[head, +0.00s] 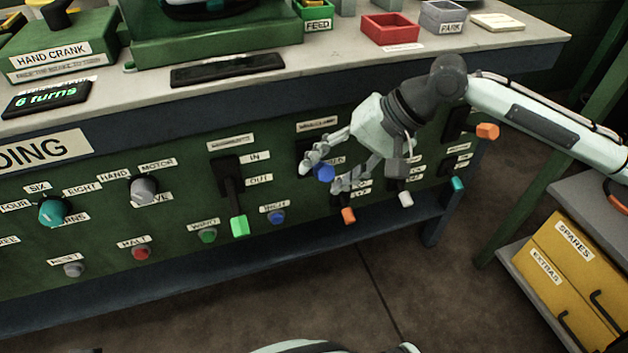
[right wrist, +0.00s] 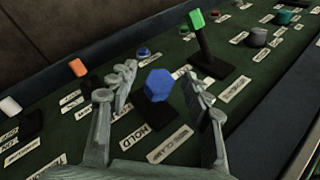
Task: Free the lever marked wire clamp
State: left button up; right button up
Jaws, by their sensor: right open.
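The wire clamp lever has a blue knob (head: 324,173) on the green front panel. In the right wrist view its knob (right wrist: 160,84) sits on a dark slotted plate, beside a label ending in CLAMP (right wrist: 168,144) and a HOLD label (right wrist: 133,133). My right gripper (head: 330,173) is open, with one finger on each side of the blue knob; its fingers (right wrist: 158,92) show gaps to the knob in the wrist view. In the head view the hand partly hides the lever's plate and labels. My left gripper is not in view.
A green-tipped lever (head: 239,225) stands left of the hand. Orange-tipped (head: 348,215) and white-tipped (head: 405,199) levers are close below and right. A blue button (head: 277,217) lies lower left. Yellow bins (head: 568,262) stand on a shelf at right.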

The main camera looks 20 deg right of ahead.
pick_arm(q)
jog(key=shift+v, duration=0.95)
pick_arm(e)
jog(key=x, duration=0.4)
jog(key=shift+w+f, duration=0.1)
jog(key=shift+f, duration=0.05)
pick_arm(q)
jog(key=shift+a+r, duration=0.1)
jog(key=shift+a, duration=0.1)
pick_arm(e)
jog(key=shift+c, duration=0.6)
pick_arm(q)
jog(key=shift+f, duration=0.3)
pick_arm(e)
grip_shut()
